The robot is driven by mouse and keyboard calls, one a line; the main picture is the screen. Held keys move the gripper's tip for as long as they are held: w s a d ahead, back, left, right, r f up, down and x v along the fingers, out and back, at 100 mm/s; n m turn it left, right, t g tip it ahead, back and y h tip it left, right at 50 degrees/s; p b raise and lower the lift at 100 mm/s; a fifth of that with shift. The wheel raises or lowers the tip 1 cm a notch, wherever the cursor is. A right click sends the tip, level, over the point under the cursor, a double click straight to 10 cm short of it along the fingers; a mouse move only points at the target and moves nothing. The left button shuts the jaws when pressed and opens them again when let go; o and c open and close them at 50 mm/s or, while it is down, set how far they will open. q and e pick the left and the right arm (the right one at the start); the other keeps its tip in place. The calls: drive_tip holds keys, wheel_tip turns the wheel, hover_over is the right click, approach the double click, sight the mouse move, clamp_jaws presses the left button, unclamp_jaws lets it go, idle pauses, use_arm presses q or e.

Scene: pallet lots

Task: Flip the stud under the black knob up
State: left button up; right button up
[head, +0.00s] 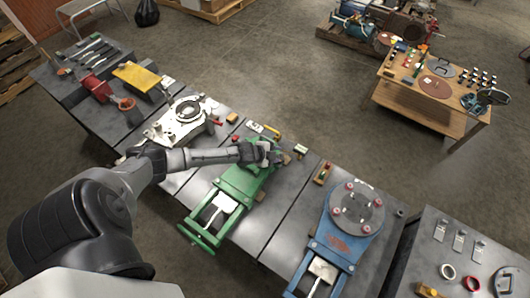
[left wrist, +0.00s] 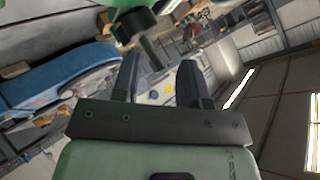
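In the left wrist view a black round knob (left wrist: 134,24) sits at the top, under a green part (left wrist: 122,4). A thin grey stud (left wrist: 152,50) hangs down from beside it toward the gap between my fingers. My left gripper (left wrist: 160,65) is open, its two dark fingers apart, with the stud's lower end near the gap. I cannot tell whether it touches either finger. In the head view my left gripper (head: 272,154) is at the upper end of the green fixture (head: 240,183), and the knob and stud are hidden there. My right gripper is in neither view.
A blue fixture with a round grey plate (head: 357,209) stands to the right on the table. A white fixture (head: 185,116) and a yellow block (head: 136,76) stand to the left. Small blocks (head: 300,149) lie close beside the gripper. A wooden table (head: 430,92) stands apart at the back right.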

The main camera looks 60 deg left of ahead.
use_arm(q)
drive_tip(key=d+r+p+v, duration=0.1)
drive_tip(key=p+v, duration=0.1)
drive_tip(key=v, duration=0.9)
drive_tip(key=shift+w, duration=0.25)
